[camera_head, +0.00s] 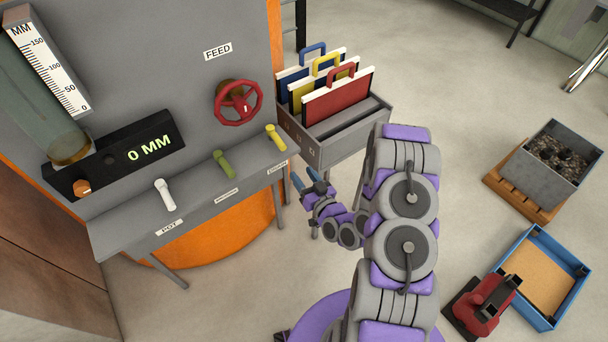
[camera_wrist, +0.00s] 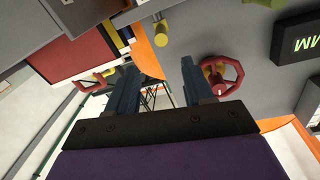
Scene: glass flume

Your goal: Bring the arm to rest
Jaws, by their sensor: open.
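My arm is grey and purple and rises in the lower middle of the head view, bent over on itself. My gripper (camera_head: 308,182) is at its end, to the left of the large arm joints and in front of the grey rack's lower part. In the wrist view my gripper (camera_wrist: 157,90) shows two dark blue fingers spread apart with nothing between them. It touches nothing that I can see.
A grey panel has a red FEED wheel (camera_head: 238,103), a white lever (camera_head: 165,194), a green lever (camera_head: 223,163) and a yellow lever (camera_head: 276,137). The rack (camera_head: 340,143) holds coloured boards. A gravel bin (camera_head: 545,175) and blue sand tray (camera_head: 528,318) stand right.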

